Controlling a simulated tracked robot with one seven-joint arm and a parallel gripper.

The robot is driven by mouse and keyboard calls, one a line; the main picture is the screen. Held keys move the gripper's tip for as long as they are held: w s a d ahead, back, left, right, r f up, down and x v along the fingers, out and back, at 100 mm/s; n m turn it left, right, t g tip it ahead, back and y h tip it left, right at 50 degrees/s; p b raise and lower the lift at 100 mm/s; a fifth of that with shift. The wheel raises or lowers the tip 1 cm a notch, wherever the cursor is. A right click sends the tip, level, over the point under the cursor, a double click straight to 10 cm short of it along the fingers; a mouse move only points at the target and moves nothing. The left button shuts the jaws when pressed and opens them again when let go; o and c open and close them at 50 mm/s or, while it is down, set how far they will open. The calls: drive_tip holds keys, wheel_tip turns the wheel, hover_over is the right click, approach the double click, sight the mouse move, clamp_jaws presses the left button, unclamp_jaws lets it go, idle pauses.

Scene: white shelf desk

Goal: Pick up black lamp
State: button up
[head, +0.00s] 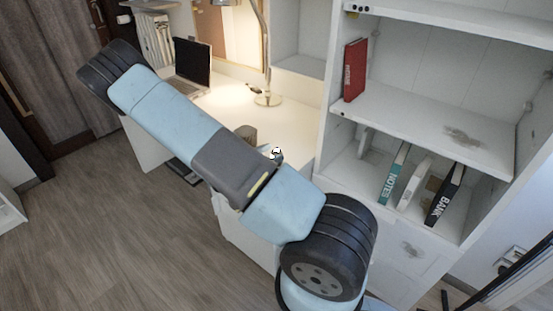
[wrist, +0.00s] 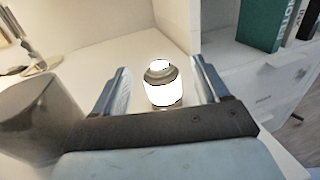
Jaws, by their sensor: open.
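A small lamp (wrist: 163,88) with a glowing white body and dark bands around its top stands upright on the white desk. It matches the black lamp best, though most of it looks white. My gripper (wrist: 160,68) is open, with one finger on each side of the lamp. Whether either finger touches it I cannot tell; gaps seem to show on both sides. The lamp's lower end is hidden behind the gripper's body in the wrist view. In the head view, only the lamp's top (head: 276,151) shows past my arm, and the fingers are mostly hidden.
A dark grey cylinder (wrist: 40,115) stands close left of my gripper. A desk lamp with a round metal base (head: 267,99) and a laptop (head: 192,62) are farther back. A white shelf unit (head: 322,125) with books rises on the right. Desk behind the small lamp is clear.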

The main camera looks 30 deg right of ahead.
drive_tip(key=shift+w+d, duration=0.15)
drive_tip(key=shift+d, duration=1.25)
drive_tip(key=c, duration=1.1)
